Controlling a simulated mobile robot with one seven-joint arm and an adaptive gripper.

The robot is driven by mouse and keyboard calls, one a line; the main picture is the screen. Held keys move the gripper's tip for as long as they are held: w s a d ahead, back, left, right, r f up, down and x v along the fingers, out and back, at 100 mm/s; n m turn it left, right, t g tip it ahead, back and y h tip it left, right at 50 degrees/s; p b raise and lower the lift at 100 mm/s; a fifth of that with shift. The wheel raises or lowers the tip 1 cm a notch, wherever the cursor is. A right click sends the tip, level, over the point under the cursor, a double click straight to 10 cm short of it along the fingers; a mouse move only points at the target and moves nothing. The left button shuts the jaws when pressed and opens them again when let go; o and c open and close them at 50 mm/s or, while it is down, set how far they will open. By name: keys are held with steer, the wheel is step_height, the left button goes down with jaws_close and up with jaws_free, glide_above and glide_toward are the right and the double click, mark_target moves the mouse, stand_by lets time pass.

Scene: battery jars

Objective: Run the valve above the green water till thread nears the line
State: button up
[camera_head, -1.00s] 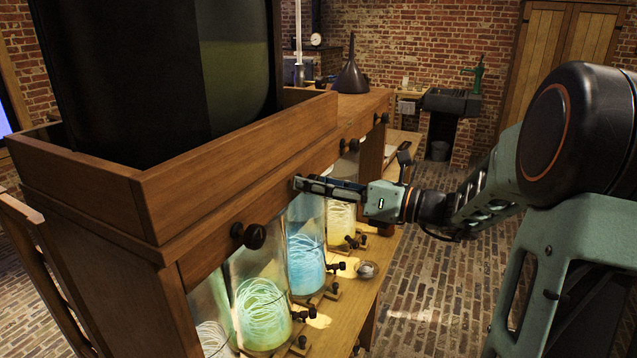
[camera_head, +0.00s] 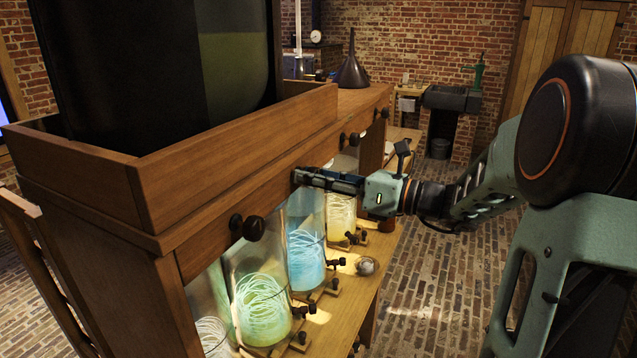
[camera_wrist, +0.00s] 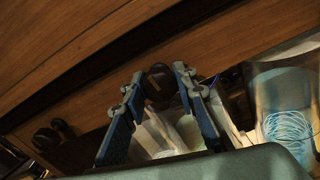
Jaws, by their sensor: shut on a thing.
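The jar of green water (camera_head: 262,305) stands on the bench in the head view, with pale coiled thread inside. A marked line on it is too small to make out. My gripper (camera_head: 300,177) reaches to the wooden rail above the jars, shut on a dark valve knob. In the wrist view that knob (camera_wrist: 158,82) lies between my two fingers (camera_wrist: 160,90). I cannot tell for certain which jar this valve stands over. Another dark valve knob (camera_head: 252,228) is nearer, to the left.
A blue-water jar (camera_head: 305,260) and a yellow one (camera_head: 341,220) stand beyond the green jar; a pale one (camera_head: 212,335) is nearer. Small taps stick out in front of them. A large dark tank (camera_head: 130,70) sits in the wooden frame above. The brick floor (camera_head: 440,280) is open.

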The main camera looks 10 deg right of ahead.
steer(key=n+b, duration=0.3)
steer(key=b, duration=0.1)
steer(key=shift+f+n, duration=0.3)
steer(key=shift+n, duration=0.1)
steer(key=shift+r+n+b, duration=0.1)
steer(key=shift+n+b, duration=0.6)
steer(key=shift+b, duration=0.05)
steer(key=shift+r, duration=0.15)
steer(key=shift+n, duration=0.3)
